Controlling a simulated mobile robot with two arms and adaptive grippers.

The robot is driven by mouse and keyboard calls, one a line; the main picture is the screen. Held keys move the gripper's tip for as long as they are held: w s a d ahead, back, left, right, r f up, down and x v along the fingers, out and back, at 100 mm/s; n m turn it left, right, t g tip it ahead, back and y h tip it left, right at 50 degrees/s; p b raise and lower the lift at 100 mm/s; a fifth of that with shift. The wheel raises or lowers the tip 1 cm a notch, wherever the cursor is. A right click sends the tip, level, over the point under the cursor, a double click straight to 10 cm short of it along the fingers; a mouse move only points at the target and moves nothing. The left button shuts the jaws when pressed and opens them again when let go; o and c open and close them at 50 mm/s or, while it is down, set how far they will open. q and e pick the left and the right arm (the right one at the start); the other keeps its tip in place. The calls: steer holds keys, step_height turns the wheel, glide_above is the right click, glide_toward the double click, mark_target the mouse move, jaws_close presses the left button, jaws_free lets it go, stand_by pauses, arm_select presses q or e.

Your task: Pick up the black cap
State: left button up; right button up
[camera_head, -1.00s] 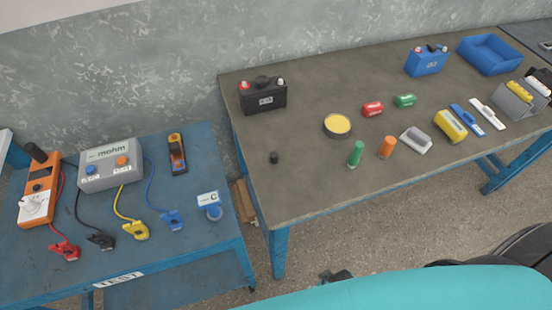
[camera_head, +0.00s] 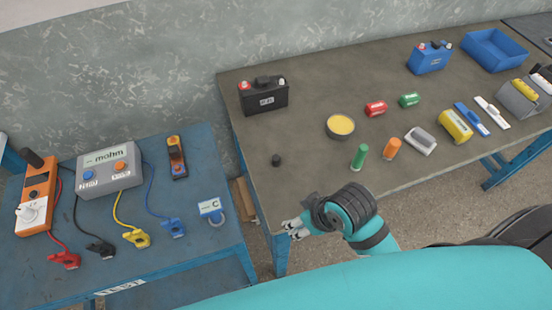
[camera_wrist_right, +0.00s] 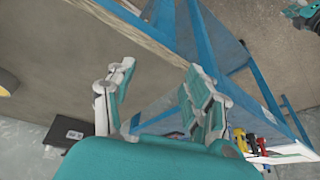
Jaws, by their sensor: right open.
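The black cap (camera_head: 276,160) is a small dark cylinder on the grey-brown table top, near its left end in the head view. I cannot make it out in the wrist view. My right gripper (camera_head: 292,227) is at the table's front edge, below the cap in the picture and clearly apart from it. In the right wrist view my right gripper (camera_wrist_right: 158,88) has its two fingers spread with nothing between them. A teal and dark part at the top right corner of the wrist view looks like my left gripper (camera_wrist_right: 303,14), cut off by the frame.
A black battery (camera_head: 264,98) stands behind the cap. A round tin with yellow contents (camera_head: 340,126), a green cylinder (camera_head: 360,157) and an orange cylinder (camera_head: 392,149) stand to its right. The lower blue table (camera_head: 190,240) with a meter box (camera_head: 109,168) is at left. Table around the cap is clear.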

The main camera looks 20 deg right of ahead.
steer(key=w+a+r+n+g+y, duration=0.15)
steer(key=w+a+r+n, duration=0.35)
steer(key=w+a+n, duration=0.55)
steer(key=w+d+r+g+h, duration=0.2)
steer(key=w+d+r+h, duration=0.2)
steer(key=w+d+r, duration=0.6)
steer(key=p, duration=0.2)
glide_above(276, 157)
steer(key=shift+n, duration=0.25)
step_height(276, 157, down, 13)
steer(key=shift+s+r, duration=0.1)
steer(key=shift+r, duration=0.1)
steer(key=shift+f+p, duration=0.6)
steer(key=shift+f, duration=2.15)
steer(key=shift+c, duration=0.3)
steer(key=c, duration=0.8)
